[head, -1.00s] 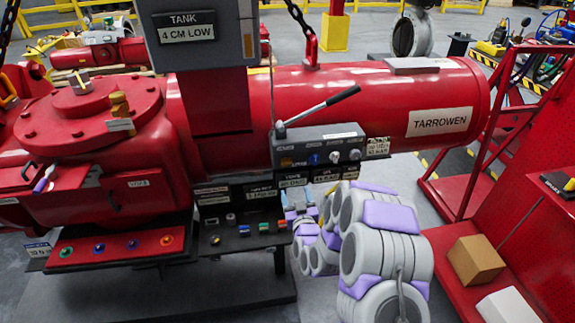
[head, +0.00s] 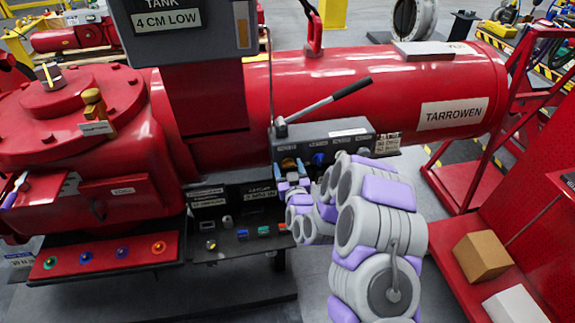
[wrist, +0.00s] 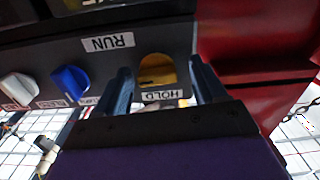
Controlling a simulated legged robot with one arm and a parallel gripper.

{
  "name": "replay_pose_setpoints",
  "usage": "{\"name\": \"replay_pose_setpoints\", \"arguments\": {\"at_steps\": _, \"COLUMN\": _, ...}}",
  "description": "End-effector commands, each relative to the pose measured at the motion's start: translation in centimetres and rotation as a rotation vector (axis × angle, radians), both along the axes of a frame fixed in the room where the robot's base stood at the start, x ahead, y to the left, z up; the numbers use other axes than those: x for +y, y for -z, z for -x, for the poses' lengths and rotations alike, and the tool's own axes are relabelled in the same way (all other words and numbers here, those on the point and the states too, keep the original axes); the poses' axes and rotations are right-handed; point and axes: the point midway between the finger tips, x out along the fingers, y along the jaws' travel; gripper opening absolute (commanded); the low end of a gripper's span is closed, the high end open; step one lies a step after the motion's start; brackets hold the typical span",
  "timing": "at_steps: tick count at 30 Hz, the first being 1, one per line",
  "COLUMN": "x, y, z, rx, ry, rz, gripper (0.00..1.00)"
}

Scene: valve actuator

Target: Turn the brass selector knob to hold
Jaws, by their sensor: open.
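The brass selector knob (wrist: 157,72) is in the wrist view, between the two fingers of my gripper (wrist: 161,66). My gripper is open, with one finger on each side of the knob and dark gaps between; I cannot tell whether either finger touches it. In the head view the knob (head: 287,163) is at the left end of the grey control box (head: 325,140), just above my gripper (head: 290,182). The knob's pointer direction is unclear.
A blue knob (wrist: 70,82) and a white knob (wrist: 18,88) sit beside the brass one. A long lever (head: 335,98) rises over the box. A shelf with coloured buttons (head: 240,240) lies below. A red rack (head: 470,190) stands at the right.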

Motion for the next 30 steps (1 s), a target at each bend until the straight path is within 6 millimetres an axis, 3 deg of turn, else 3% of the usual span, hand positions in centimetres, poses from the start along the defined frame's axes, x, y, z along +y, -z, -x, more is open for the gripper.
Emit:
{"name": "replay_pose_setpoints", "arguments": {"at_steps": 4, "x": -0.08, "y": 0.0, "z": -0.05, "rx": 0.0, "ry": 0.001, "rz": -0.001, "gripper": 0.68}}
{"name": "replay_pose_setpoints", "arguments": {"at_steps": 21, "x": 0.16, "y": 0.07, "z": -0.09, "rx": 0.001, "ry": 0.0, "rz": 0.001, "gripper": 0.14}}
{"name": "replay_pose_setpoints", "arguments": {"at_steps": 30, "x": 0.2, "y": -0.1, "z": -0.09, "rx": -0.011, "ry": -0.001, "rz": 0.039, "gripper": 0.14}}
